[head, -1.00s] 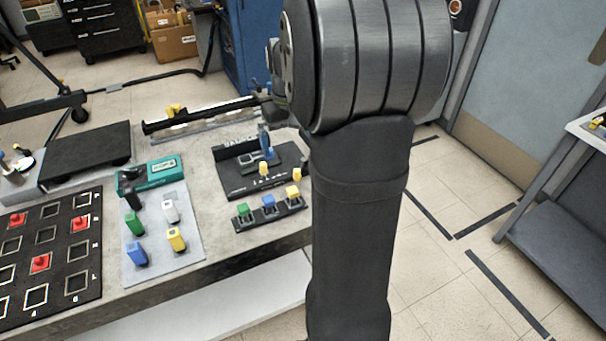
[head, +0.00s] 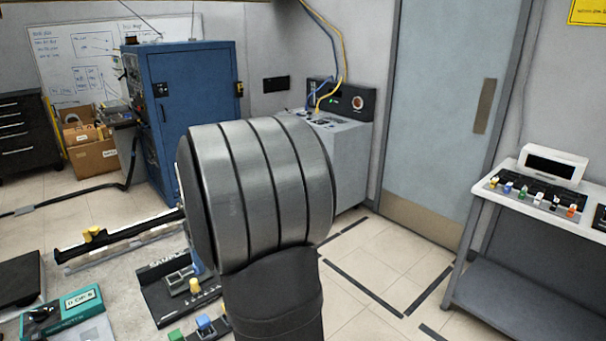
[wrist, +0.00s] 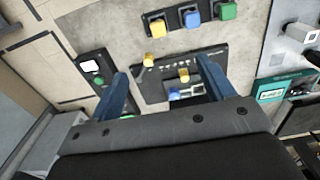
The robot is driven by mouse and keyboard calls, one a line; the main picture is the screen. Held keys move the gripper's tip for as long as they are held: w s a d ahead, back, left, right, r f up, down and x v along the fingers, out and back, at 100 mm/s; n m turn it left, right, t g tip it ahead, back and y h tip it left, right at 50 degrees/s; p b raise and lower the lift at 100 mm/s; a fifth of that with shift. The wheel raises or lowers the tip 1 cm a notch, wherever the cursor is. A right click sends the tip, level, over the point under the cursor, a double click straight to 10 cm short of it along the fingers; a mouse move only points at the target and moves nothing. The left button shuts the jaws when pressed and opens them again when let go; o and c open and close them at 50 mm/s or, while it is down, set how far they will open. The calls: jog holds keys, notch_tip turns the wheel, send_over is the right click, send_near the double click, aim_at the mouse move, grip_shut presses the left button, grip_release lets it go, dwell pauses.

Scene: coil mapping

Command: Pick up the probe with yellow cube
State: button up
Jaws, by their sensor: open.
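In the wrist view, my gripper (wrist: 160,88) is open, its two blue fingers wide apart, with nothing held between them. Beyond the fingertips is a black rack (wrist: 173,20) with a yellow cube (wrist: 157,28), a blue cube (wrist: 191,17) and a green cube (wrist: 228,10). Nearer, a black fixture (wrist: 158,72) carries two more yellow pieces, one (wrist: 148,60) near its edge and one (wrist: 184,75) closer to its middle. I cannot tell which yellow piece is the probe. In the head view, my arm hides most of my gripper and the rack's yellow cube.
A teal box (head: 64,310) stands at the table's left. A long black rail (head: 120,236) with yellow pieces lies at the back. A white cart (head: 545,200) at the right holds several coloured pieces. A blue cabinet (head: 185,110) stands behind. Bare tabletop (wrist: 110,30) shows beside the rack.

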jog(key=c, duration=0.4)
jog(key=f, duration=0.9)
jog(key=d+f, duration=0.1)
jog(key=f, duration=0.3)
jog(key=shift+s+f, duration=0.25)
jog(key=shift+s, duration=0.05)
jog(key=shift+w+a+f, duration=0.1)
jog(key=shift+f, duration=0.75)
jog(key=shift+w+a+f, duration=0.15)
jog(key=shift+f, duration=0.65)
jog(key=shift+w+a+f, duration=0.1)
jog(key=shift+f, duration=0.75)
